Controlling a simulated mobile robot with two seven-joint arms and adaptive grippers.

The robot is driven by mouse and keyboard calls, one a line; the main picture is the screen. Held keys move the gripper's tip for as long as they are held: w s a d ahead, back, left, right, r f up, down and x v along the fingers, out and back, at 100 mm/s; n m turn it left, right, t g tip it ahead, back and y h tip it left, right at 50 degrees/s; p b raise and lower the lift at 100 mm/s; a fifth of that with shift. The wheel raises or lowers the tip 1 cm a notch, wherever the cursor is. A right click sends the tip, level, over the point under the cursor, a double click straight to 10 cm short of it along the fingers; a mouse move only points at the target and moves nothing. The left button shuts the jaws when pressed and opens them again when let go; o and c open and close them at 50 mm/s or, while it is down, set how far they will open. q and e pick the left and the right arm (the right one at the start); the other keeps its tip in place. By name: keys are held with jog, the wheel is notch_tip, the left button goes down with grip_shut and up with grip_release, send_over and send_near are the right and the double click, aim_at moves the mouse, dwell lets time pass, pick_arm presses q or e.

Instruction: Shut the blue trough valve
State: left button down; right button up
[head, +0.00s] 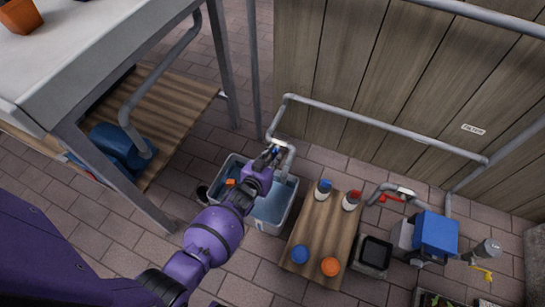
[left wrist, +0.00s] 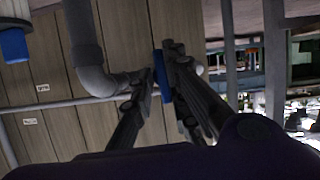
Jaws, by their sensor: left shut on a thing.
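The blue trough valve handle (head: 276,150) is on the grey pipe above the water trough (head: 266,227), and mostly hidden by my gripper in the head view. In the left wrist view it shows as a narrow blue bar (left wrist: 161,76) between my fingers, close to the grey pipe (left wrist: 92,75). My left gripper (head: 269,156) reaches over the trough and is shut on this blue handle; its fingers also show in the left wrist view (left wrist: 158,78). The trough is a pale tub with water and a small orange thing (head: 230,182) in it. My right gripper is not in view.
A wooden fence (head: 365,80) with a grey pipe rail stands behind. Right of the trough is a low wooden table (head: 322,225) with bottles and blue and orange round items. Further right are a red-handled valve (head: 391,199) and a blue box (head: 436,232). A workbench stands at left.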

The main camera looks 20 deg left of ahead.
pick_arm(q)
jog(key=shift+s+a+f+y, duration=0.2)
jog(key=shift+a+f+y, duration=0.1)
jog(key=shift+a+y, duration=0.15)
jog(key=c, duration=1.8)
grip_release()
jog(key=shift+c, duration=0.2)
jog(key=shift+w+d+r, duration=0.15)
jog(key=shift+d+r, duration=0.05)
jog(key=v, duration=1.2)
jog(key=shift+a, duration=0.1)
